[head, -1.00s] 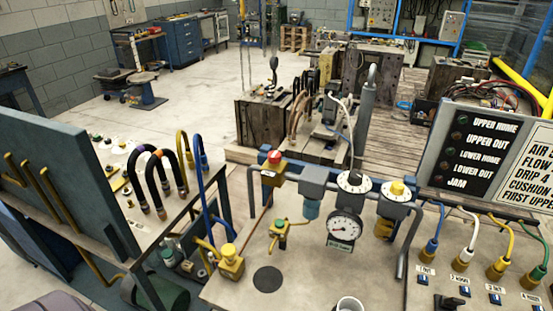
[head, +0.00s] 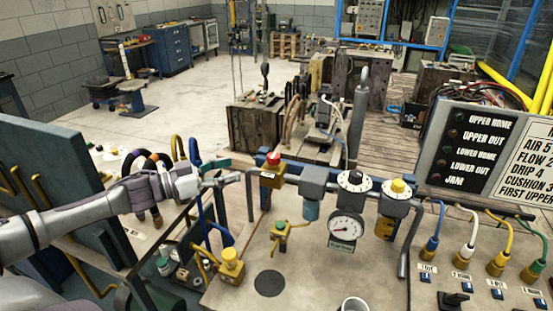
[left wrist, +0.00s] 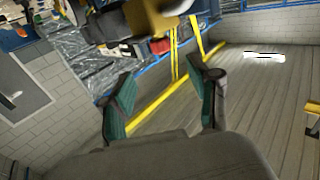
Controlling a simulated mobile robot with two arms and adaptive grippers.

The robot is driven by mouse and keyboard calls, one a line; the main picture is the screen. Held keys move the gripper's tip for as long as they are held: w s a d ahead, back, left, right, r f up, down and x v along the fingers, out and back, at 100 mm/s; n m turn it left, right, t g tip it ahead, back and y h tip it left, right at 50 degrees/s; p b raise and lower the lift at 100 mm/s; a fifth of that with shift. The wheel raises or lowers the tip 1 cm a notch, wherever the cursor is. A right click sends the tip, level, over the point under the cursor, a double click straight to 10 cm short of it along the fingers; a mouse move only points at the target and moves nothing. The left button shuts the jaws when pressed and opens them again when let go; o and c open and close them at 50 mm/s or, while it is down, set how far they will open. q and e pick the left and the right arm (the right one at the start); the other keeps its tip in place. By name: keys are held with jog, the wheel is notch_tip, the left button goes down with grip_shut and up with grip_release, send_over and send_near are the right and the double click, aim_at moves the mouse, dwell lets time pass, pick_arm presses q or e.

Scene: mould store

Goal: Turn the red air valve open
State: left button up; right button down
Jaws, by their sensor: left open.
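The red air valve (head: 273,159) is a red knob on a yellow block at the left end of the grey air pipework in the head view. My left gripper (head: 232,178) has come in from the left, with its tips a little left of the valve and apart from it. In the left wrist view its two green-padded fingers (left wrist: 165,100) are spread with nothing between them. A blurred yellow-brown part shows at the top of that view; I cannot tell whether it is the valve. My right gripper is out of view.
A round pressure gauge (head: 345,228), a black-and-white dial (head: 354,182) and a yellow knob (head: 397,187) sit along the pipework to the right. Curved hoses (head: 180,150) stand behind my left arm. A sign panel (head: 480,150) stands at the right.

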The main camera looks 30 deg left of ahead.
aim_at(268, 160)
pick_arm(q)
jog(key=shift+r+b+x, duration=0.2)
jog(key=shift+b+x, duration=0.9)
jog(key=shift+x, duration=4.2)
jog(key=shift+w+d+f+p, duration=0.15)
jog(key=shift+w+d, duration=0.1)
jog(key=shift+w, duration=0.2)
jog(key=shift+w+d+f+p, duration=0.1)
jog(key=shift+w+d+p, duration=0.1)
jog(key=shift+w, duration=0.2)
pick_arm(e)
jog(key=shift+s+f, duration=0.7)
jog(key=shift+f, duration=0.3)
pick_arm(q)
grip_shut()
